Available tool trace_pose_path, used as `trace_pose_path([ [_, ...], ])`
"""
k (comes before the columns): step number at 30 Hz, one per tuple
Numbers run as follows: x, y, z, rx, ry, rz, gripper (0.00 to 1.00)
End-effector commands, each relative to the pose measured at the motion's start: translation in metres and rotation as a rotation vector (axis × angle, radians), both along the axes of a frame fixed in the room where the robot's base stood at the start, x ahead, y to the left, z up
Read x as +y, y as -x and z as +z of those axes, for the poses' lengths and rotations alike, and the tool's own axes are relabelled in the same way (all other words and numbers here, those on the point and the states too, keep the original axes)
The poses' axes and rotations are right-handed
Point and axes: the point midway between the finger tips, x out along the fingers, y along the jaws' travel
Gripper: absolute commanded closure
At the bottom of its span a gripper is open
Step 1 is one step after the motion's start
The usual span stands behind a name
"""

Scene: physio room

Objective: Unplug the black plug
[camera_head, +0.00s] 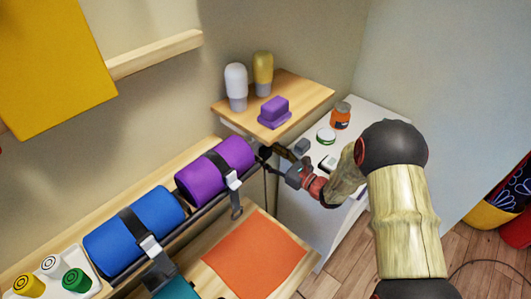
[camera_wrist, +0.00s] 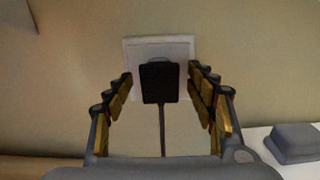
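In the wrist view, the black plug (camera_wrist: 160,82) sits in a white wall socket (camera_wrist: 180,48). Its dark cord (camera_wrist: 162,130) hangs straight down. My gripper (camera_wrist: 160,78) is open, with one finger on each side of the plug and a visible gap on both sides. In the head view, my gripper (camera_head: 268,155) reaches to the wall below the wooden shelf, and the plug is hard to make out there among the dark parts.
The wooden shelf (camera_head: 310,95) holds two bottles and a purple block (camera_head: 274,108). A white cabinet (camera_head: 360,112) with an orange jar (camera_head: 340,115) and small items stands beside my arm. Purple (camera_head: 215,168) and blue (camera_head: 134,231) rolls lie left. An orange mat (camera_head: 255,255) lies below.

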Motion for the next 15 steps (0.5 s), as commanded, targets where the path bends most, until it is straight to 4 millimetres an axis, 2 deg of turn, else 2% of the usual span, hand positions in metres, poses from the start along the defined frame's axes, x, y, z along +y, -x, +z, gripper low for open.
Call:
trace_pose_path([
  [15, 0.0, 0.0, 0.0001, 0.0, 0.0, 0.0, 0.75],
])
